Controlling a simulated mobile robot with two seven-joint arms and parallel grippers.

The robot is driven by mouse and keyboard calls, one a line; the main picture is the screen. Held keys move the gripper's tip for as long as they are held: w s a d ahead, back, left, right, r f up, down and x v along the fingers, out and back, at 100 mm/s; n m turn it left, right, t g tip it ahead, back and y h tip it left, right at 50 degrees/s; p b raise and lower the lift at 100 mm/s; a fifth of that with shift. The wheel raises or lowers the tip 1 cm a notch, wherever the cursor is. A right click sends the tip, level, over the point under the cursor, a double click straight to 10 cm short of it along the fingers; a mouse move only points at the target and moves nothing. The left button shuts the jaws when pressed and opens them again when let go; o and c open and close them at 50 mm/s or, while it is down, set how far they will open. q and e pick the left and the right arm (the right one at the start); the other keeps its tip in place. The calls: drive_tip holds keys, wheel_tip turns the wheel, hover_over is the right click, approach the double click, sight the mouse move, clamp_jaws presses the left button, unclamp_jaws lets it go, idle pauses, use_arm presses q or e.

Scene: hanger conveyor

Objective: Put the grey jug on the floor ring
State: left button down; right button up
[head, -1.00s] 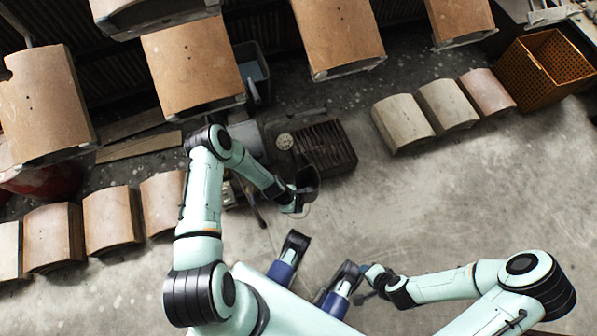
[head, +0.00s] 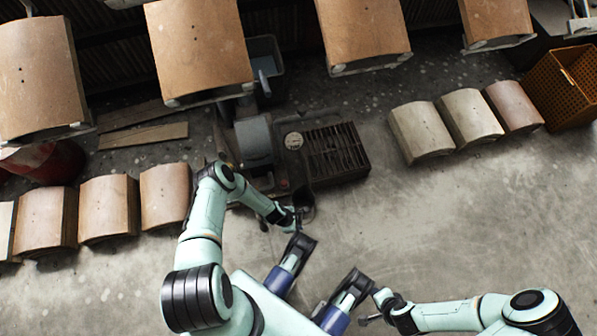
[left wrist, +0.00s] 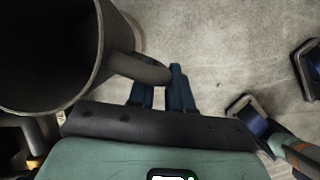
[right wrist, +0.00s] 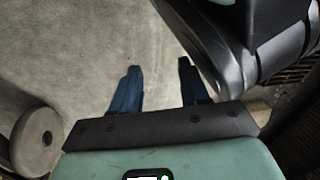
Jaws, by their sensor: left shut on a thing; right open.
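The grey jug (head: 304,203) is at the tip of my left arm, over the floor in front of my base. My left gripper (head: 294,217) is shut on its handle (left wrist: 140,68). In the left wrist view the jug (left wrist: 95,75) fills the upper left, its dark open mouth towards the camera. A thin brownish arc (left wrist: 138,32) on the floor beside the jug may be part of the floor ring; most of it is hidden. Whether the jug touches the floor I cannot tell. My right gripper (right wrist: 156,88) is open and empty above bare floor.
A dark machine with a grate (head: 336,150) stands beyond the jug. Curved tan panels (head: 107,207) stand in a row at left, paler ones (head: 421,130) at right by an orange basket (head: 562,85). More panels hang above. Concrete floor (head: 450,220) at right is clear.

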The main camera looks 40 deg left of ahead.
use_arm(q)
wheel_tip(320, 180, down, 5)
drive_tip(key=shift+r+b, duration=0.2)
drive_tip(key=shift+b, duration=0.8)
use_arm(e)
drive_tip(key=shift+g, duration=0.8)
drive_tip(key=s+f, duration=0.2)
drive_tip(key=s, duration=0.2)
drive_tip(key=shift+s+d+f, duration=0.15)
drive_tip(key=shift+d+f, duration=0.1)
drive_tip(key=shift+f, duration=0.15)
use_arm(q)
drive_tip(key=shift+f, duration=0.1)
drive_tip(key=c, duration=1.3)
unclamp_jaws()
use_arm(e)
drive_tip(key=shift+s+f, duration=0.15)
drive_tip(key=shift+s, duration=0.05)
drive_tip(key=shift+w, duration=0.1)
